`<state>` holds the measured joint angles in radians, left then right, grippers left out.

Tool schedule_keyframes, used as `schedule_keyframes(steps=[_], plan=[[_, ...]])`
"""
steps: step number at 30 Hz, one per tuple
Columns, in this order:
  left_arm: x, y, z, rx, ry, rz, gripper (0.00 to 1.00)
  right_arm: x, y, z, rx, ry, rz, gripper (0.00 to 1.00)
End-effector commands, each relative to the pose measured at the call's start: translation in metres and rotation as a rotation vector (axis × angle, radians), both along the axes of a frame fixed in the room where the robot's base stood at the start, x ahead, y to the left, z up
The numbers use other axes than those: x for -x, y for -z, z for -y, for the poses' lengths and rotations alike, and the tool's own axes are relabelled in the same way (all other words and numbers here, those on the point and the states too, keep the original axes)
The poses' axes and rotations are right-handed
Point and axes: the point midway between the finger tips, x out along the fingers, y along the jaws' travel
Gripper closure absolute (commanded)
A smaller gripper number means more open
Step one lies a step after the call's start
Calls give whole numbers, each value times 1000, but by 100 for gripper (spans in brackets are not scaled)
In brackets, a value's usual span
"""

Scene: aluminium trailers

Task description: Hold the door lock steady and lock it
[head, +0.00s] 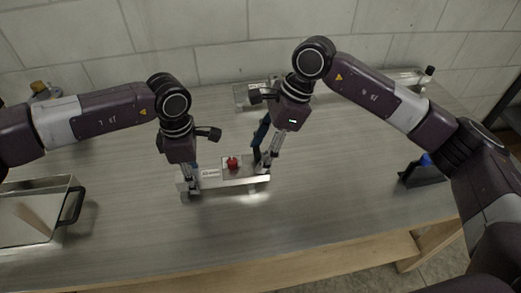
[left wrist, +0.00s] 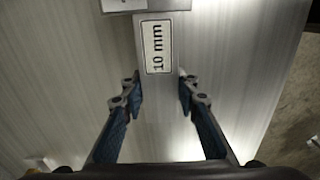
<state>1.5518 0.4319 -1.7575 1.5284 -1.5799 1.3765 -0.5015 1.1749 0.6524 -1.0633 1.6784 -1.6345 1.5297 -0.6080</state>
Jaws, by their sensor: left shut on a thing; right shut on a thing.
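The door lock is a silvery metal bar (head: 232,181) lying across the table, with a small red part (head: 232,162) on top near its middle. My left gripper (head: 190,184) is shut on the bar's left end. In the left wrist view, my left fingers (left wrist: 160,88) stand on both sides of the metal bar (left wrist: 158,110), just below its "10 mm" label (left wrist: 158,47). My right gripper (head: 264,164) is tilted down at the lock's right end and shut on a part there. The fingers mostly hide that part, so its shape is unclear.
A metal tray with a dark handle (head: 74,206) stands at the left. A dark holder with a blue top (head: 422,173) stands at the right. More metal fixtures (head: 243,94) lie behind the arms. The table (head: 320,205) is clear in front of the lock.

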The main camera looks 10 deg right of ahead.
Motion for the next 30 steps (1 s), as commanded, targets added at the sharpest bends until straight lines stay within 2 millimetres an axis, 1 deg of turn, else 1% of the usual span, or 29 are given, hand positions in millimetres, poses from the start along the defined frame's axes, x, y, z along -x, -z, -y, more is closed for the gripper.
schedule_keyframes(steps=[6,11,17,30], plan=[[1,0,1,1,2,-1,100,0,0,0,1,27,2,72],[1,0,1,1,2,-1,100,0,0,0,2,94,3,72],[1,0,1,1,2,-1,100,2,0,0,1,242,4,72],[1,0,1,2,2,-2,100,3,-1,-2,1,657,4,72]])
